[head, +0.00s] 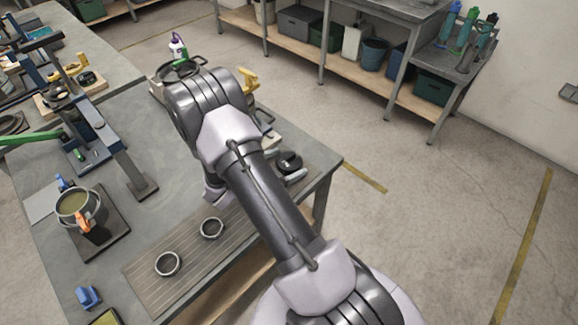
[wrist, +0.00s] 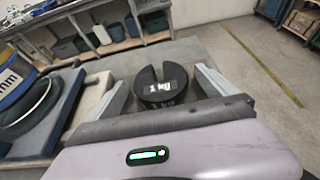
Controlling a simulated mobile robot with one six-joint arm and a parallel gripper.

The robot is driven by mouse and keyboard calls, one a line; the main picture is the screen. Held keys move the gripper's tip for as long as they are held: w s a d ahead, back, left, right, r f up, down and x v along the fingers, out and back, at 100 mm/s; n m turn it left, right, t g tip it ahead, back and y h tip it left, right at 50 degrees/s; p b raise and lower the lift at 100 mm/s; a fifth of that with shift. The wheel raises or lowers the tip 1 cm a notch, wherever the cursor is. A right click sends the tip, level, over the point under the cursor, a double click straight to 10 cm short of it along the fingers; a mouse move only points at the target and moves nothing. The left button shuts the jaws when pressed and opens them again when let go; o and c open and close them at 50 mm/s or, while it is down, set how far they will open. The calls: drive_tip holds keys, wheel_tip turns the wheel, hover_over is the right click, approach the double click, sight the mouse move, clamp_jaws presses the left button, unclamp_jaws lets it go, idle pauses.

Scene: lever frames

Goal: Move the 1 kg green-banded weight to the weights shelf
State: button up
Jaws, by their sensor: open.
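A black slotted weight marked "1 kg" (wrist: 161,87) sits between the two fingers of my gripper (wrist: 160,80) in the wrist view. The fingers are apart, one on each side of it, with a gap visible on the right. In the head view a dark round weight (head: 289,162) shows near the right edge of the workbench (head: 115,220), beside my arm. My arm hides part of that area. I cannot tell which surface is the weights shelf.
A striped board (head: 190,258) with two dark rings (head: 167,264) lies at the bench's front. A pot (head: 79,205) and a lever frame (head: 110,145) stand to the left. A blue and yellow object (wrist: 20,85) is close left of the fingers. Shelving (head: 330,60) stands behind, across open floor.

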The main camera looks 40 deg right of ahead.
drive_tip(key=shift+a, duration=0.1)
drive_tip(key=shift+c, duration=0.5)
drive_tip(key=shift+r, duration=0.1)
clamp_jaws()
